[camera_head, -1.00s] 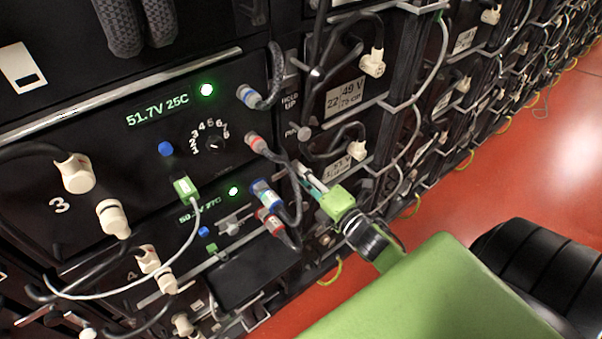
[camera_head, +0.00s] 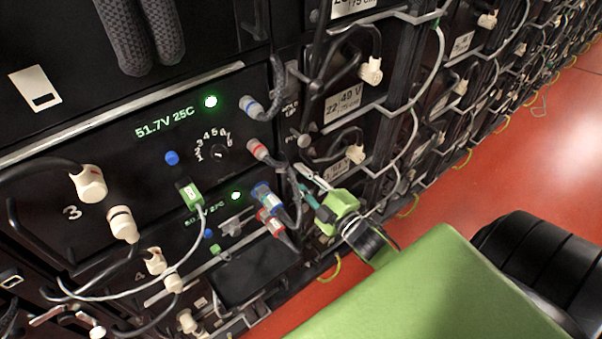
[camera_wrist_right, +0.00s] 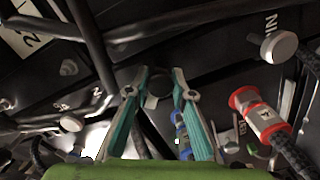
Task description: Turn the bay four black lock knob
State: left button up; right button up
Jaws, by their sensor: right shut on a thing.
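The bay four panel (camera_head: 233,220) is the lower one, with a "4" label, a green light and a dim green readout. My right gripper (camera_head: 306,181) is at the right edge of this panel, beside the blue and red cable plugs. In the right wrist view, its two teal fingers (camera_wrist_right: 160,78) close on the sides of a round black knob (camera_wrist_right: 158,88). The knob's far side and base are dark and hard to make out. In the head view the knob is hidden by the fingers and cables. My left gripper is not in view.
A blue plug (camera_head: 264,196) and a red plug (camera_head: 270,222) with thick cables sit close left of my right gripper. Bay three's panel (camera_head: 120,165) is above. Racks with looped cables run off to the right. The red floor (camera_head: 500,180) is clear.

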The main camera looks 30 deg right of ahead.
jog(key=m+p, duration=0.2)
jog(key=m, duration=0.3)
jog(key=shift+m, duration=0.3)
jog(key=shift+m+p, duration=0.6)
jog(key=shift+m, duration=1.6)
jog(key=o, duration=1.1)
jog(key=shift+o, duration=0.2)
jog(key=s+d, duration=0.1)
jog(key=s, duration=1.1)
